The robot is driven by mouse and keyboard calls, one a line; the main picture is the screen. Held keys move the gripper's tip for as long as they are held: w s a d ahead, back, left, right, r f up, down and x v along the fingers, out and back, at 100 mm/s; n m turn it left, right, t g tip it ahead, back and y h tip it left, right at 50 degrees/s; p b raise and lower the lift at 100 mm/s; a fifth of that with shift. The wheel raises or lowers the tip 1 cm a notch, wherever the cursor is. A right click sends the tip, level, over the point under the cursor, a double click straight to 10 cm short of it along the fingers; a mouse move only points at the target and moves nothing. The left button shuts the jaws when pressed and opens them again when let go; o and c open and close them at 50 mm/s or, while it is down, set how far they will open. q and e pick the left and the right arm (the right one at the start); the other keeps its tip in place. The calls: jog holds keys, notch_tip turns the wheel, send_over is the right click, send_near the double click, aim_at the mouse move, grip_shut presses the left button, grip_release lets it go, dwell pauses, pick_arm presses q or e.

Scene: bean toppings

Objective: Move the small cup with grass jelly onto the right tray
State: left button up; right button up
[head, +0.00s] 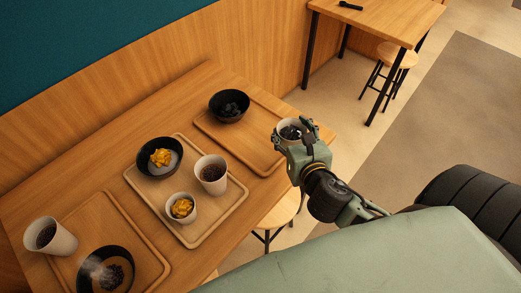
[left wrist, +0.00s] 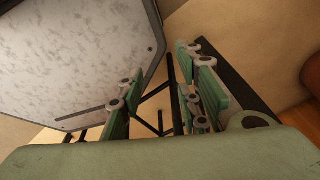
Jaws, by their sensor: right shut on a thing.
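The small white cup with dark grass jelly (head: 287,138) is held upright in my right gripper (head: 294,134), which is shut on it. In the head view the cup overlaps the right end of the right wooden tray (head: 262,163). I cannot tell whether its base touches the tray, as the gripper hides it. A black bowl with dark pieces (head: 229,106) sits on that tray's far left part. My left gripper (left wrist: 162,75) shows only in the left wrist view, its fingers apart with nothing between them.
The middle tray (head: 193,239) holds a black bowl (head: 159,173) and small cup (head: 181,208) with yellow topping, and a tall cup (head: 211,173). The left tray (head: 93,211) has a dark bowl (head: 106,275) and tall cup (head: 48,237). A stool (head: 278,212) stands beside the table.

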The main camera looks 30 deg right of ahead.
jog(key=shift+d+f, duration=0.3)
pick_arm(q)
jog(key=shift+s+a+f+b, duration=0.1)
jog(key=shift+a+f+b, duration=0.05)
jog(key=shift+f+b, duration=0.35)
jog(key=shift+s+a+f+b, duration=0.1)
jog(key=shift+a+f+b, duration=0.05)
jog(key=shift+f+b, duration=0.35)
pick_arm(e)
jog(key=shift+w+a+f, duration=0.95)
jog(key=shift+w+f, duration=0.75)
jog(key=shift+f, duration=0.1)
jog(key=shift+w+a+f, duration=1)
jog(key=shift+w+f, duration=0.7)
jog(key=shift+f, duration=0.15)
jog(key=shift+w+a+f, duration=0.95)
jog(key=shift+w+f, duration=0.75)
jog(key=shift+f, duration=0.1)
pick_arm(q)
jog(key=shift+f, duration=0.1)
pick_arm(e)
jog(key=shift+f, duration=0.2)
jog(key=o, duration=1.6)
pick_arm(q)
jog(key=shift+s, duration=0.1)
pick_arm(e)
jog(key=shift+r, duration=0.15)
